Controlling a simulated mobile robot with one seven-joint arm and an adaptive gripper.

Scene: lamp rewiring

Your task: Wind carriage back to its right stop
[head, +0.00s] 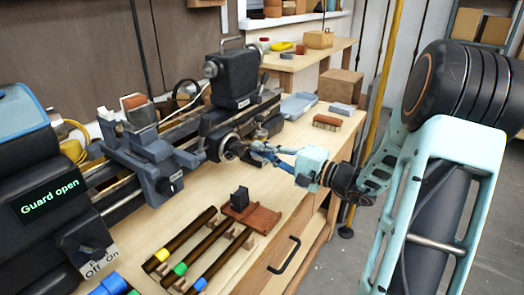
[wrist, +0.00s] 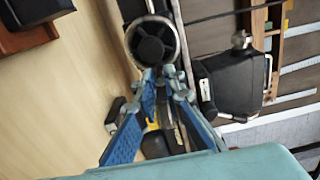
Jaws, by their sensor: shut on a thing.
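The lathe's carriage (head: 150,155), a blue-grey block with a tool post, sits on the bed left of the tailstock (head: 232,75). A round metal handwheel (head: 228,148) with a dark hub is at the front of the bed, right of the carriage. My gripper (head: 258,150) reaches it from the right. In the wrist view the handwheel (wrist: 152,40) shows as a bright ring, and my blue fingers (wrist: 160,78) close together at its lower edge. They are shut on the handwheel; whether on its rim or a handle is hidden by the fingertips.
A display (head: 48,198) reads "Guard open" above an Off/On switch panel (head: 100,265). Colour-banded bars (head: 190,245) lie on a wooden rack at the bench front, beside a red-brown block (head: 252,218). A brush (head: 327,122) and blue tray (head: 298,105) lie behind my gripper.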

